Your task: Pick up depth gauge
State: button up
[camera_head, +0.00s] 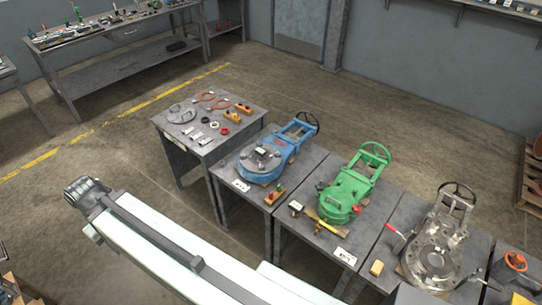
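My gripper (88,190), dark grey at the end of my white arm, is at the lower left. It is over the floor, apart from the tables, and its fingers are too small and unclear to show whether they are open or shut. I cannot tell for sure which small item is the depth gauge. Several small tools, rings and grey parts lie on the leftmost grey table (183,148). A small item with a pale face (296,207) and a yellow-handled tool (325,228) lie by the green valve (348,192).
A blue valve (265,160) and a bare metal valve (436,256) stand on adjoining grey tables. A red-and-wood block (275,195) lies near the blue valve. A workbench (115,70) with tools stands at the back left.

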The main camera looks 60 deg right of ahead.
aim_at(261, 154)
jog(key=z, duration=1.5)
jog(key=i, duration=0.35)
jog(key=u, duration=0.5)
jog(key=k, duration=1.25)
jog(key=u, duration=0.7)
jog(key=i, duration=1.4)
jog(key=u, duration=0.45)
